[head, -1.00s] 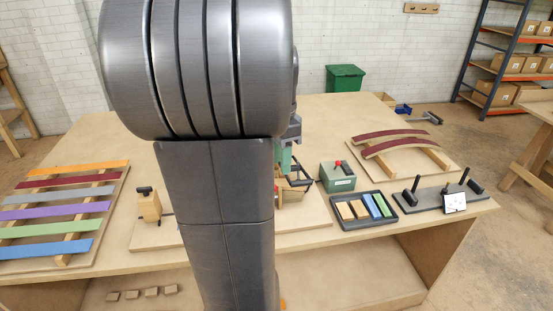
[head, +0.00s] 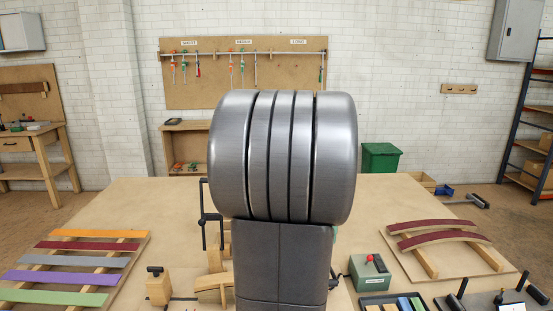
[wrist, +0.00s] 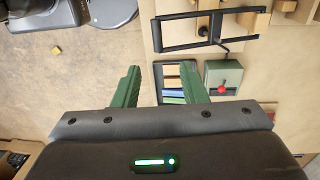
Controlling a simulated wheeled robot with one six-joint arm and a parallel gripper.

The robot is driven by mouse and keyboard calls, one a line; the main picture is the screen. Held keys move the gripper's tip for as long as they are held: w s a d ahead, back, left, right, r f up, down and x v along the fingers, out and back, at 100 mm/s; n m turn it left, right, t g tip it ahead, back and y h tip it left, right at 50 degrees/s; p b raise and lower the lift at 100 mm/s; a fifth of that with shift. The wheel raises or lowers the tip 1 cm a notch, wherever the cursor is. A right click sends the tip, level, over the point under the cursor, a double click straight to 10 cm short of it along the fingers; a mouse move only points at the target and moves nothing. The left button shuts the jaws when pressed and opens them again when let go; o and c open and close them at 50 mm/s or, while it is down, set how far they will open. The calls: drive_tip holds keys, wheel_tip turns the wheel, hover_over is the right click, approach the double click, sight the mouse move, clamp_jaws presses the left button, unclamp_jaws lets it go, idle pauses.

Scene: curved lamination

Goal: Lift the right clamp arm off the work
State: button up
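A black clamp arm (wrist: 205,32), a long open frame, shows near the top of the wrist view. It is beside the green box, so it looks like the right one. My gripper (wrist: 161,68) has two green fingers spread apart with nothing between them. It is apart from this frame, which lies beyond the right finger in the picture. In the head view my own arm hides the right clamp and most of the work. Another black clamp arm (head: 204,215) stands upright left of my arm, above wooden blocks (head: 213,285).
A green box with a red knob (head: 369,272) and a tray of coloured strips (head: 392,302) stand right of my arm. Curved red strips (head: 440,236) lie on a rack at right. Coloured flat strips (head: 75,262) lie at left. The back of the table is clear.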

drive_tip(key=f, duration=0.3)
drive_tip(key=s+f, duration=0.1)
drive_tip(key=f, duration=0.5)
drive_tip(key=shift+s+a+f, duration=0.15)
drive_tip(key=shift+f, duration=0.25)
